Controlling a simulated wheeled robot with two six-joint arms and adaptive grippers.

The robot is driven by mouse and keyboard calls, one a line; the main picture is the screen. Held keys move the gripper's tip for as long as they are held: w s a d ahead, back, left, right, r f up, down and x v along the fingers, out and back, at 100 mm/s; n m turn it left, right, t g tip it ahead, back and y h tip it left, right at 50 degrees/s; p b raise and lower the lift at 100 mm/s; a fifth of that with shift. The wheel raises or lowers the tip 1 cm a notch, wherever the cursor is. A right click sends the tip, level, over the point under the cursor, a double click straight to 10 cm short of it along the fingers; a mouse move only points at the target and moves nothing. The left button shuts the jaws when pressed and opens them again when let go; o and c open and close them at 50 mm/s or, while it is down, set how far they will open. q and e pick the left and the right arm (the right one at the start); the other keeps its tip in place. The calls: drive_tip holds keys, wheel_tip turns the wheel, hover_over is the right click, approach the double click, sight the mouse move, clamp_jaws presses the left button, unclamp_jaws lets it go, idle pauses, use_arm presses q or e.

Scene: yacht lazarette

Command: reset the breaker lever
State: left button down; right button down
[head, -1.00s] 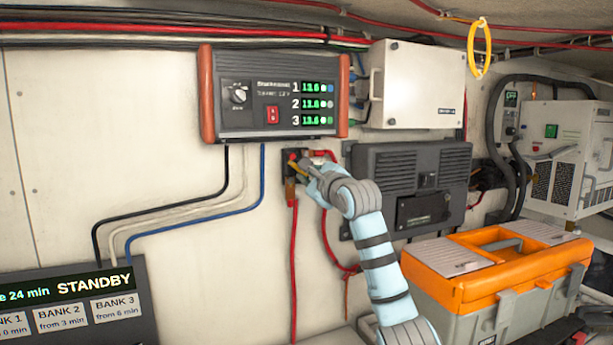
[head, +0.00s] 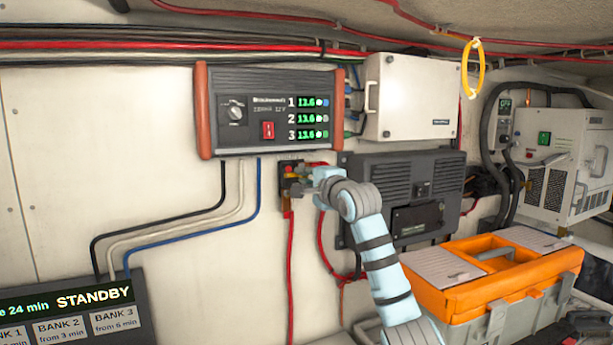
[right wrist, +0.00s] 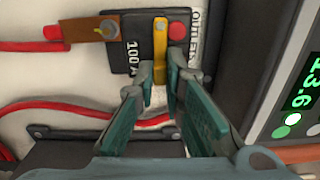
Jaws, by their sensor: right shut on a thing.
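The breaker (head: 291,168) is a small black block on the wall below the charger, with a red button at its top. In the right wrist view the breaker (right wrist: 121,58) is marked "100 A" and carries a red button (right wrist: 177,31) beside a yellow lever (right wrist: 159,38). My right gripper (head: 298,184) is at the breaker's lower front. In the wrist view the fingertips of my right gripper (right wrist: 160,76) are shut on the yellow lever, one on each side. The lever's gripped part is partly hidden by the fingers. My left gripper is not in view.
The charger (head: 255,85) with green readouts hangs just above the breaker. A dark vented box (head: 425,170) is close on the right. Red cables (head: 290,270) run down from the breaker. An orange toolbox (head: 465,300) stands at the lower right, beside my right arm.

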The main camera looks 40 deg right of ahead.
idle(0.3)
drive_tip(key=c, duration=1.7)
unclamp_jaws()
drive_tip(key=shift+r, duration=0.1)
drive_tip(key=v, duration=1.2)
drive_tip(key=shift+s, duration=0.15)
drive_tip(key=shift+w, duration=0.2)
